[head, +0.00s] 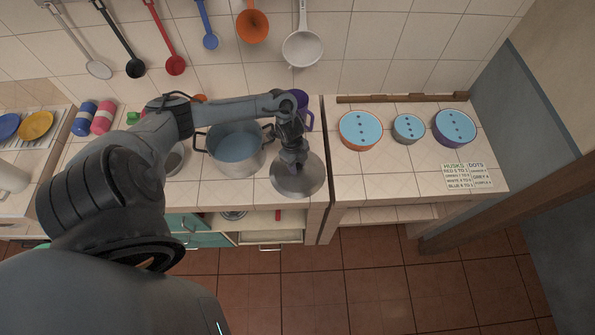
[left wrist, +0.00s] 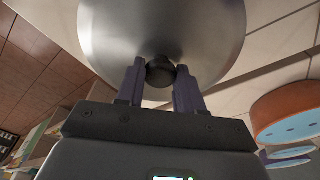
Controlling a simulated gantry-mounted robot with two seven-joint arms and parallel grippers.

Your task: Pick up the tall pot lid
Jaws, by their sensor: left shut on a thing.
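The pot lid (head: 311,180) is a round grey metal disc with a dark knob, seen in the head view to the right of the pot, over the counter's front part. In the left wrist view the lid (left wrist: 200,35) fills the top, and its dark knob (left wrist: 160,72) sits between the fingers. My left gripper (head: 292,165) is shut on the knob, also seen in the left wrist view (left wrist: 160,85). I cannot tell whether the lid touches the counter. The grey pot (head: 236,160) stands uncovered to the left, showing a bluish inside. My right gripper is not in view.
Three blue-topped round containers (head: 360,130) stand on the right counter by a printed card (head: 468,175). A purple mug (head: 305,118) is behind my left gripper. Ladles (head: 302,48) hang on the tiled wall. The right counter's middle is clear.

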